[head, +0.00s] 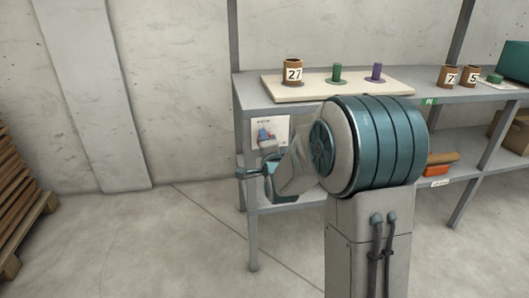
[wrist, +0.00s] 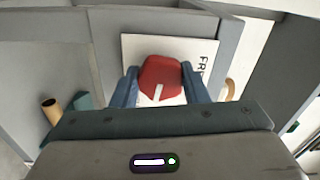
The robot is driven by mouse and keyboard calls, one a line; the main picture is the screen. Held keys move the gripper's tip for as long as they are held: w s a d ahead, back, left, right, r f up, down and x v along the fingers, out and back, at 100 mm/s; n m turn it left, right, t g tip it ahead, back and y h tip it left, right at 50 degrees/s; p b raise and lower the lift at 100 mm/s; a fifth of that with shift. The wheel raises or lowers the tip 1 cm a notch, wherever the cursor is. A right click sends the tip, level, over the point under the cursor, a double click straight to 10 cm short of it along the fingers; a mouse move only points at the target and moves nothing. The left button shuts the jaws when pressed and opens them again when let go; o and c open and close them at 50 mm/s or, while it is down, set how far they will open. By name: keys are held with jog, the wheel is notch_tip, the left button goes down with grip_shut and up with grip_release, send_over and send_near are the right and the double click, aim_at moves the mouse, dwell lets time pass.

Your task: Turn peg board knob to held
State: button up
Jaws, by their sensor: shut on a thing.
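The red knob (wrist: 160,75) sits on a white plate (wrist: 196,52) in the wrist view, with a white line on it running toward the bottom of the picture. Part of a label starting "FR" shows on the plate to the right of the knob. My gripper (wrist: 160,80) has its two blue fingers on either side of the knob and is shut on it. The cream peg board (head: 300,91) lies on the shelf top above.
On the peg board stand a brown tube marked 27 (head: 293,72), a green peg (head: 336,74) and a purple peg (head: 377,72). Brown tubes marked 7 (head: 447,77) and 5 (head: 471,76) stand farther right. A shelf post (head: 245,190) is close left of my gripper.

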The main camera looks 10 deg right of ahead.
jog(key=shift+m+b, duration=1.1)
jog(key=shift+m, duration=0.9)
jog(key=shift+a, duration=0.1)
jog(key=o, duration=1)
jog(key=shift+c, duration=0.2)
jog(key=shift+r, duration=0.1)
jog(key=shift+s, duration=0.1)
jog(key=s, duration=1.3)
jog(key=shift+s+p, duration=0.3)
jog(key=shift+s, duration=0.05)
jog(key=shift+r, duration=0.1)
